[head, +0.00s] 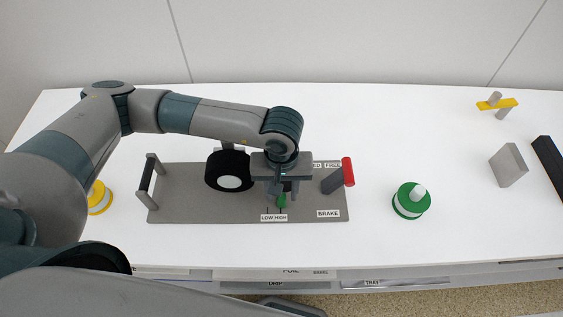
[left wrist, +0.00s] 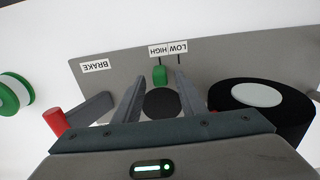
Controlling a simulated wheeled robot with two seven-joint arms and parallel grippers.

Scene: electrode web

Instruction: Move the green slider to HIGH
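The green slider (head: 282,200) stands on the grey panel (head: 180,205), in line with the HIGH label (head: 281,217); the LOW label (head: 267,218) is just left of it. My left gripper (head: 281,192) is low over the panel at the slider. In the left wrist view, the green slider (left wrist: 160,75) shows between the two fingertips of my left gripper (left wrist: 158,77), with a gap on each side. The fingers are open. In that view the slider lines up with the HIGH mark. My right gripper is not in view.
On the panel are a black roll (head: 228,170) left of the gripper, a red-tipped lever (head: 347,172) to the right and a handle bar (head: 147,180). A green-and-white spool (head: 410,201) stands right of the panel. A grey block (head: 508,165) is farther right. White table between them is clear.

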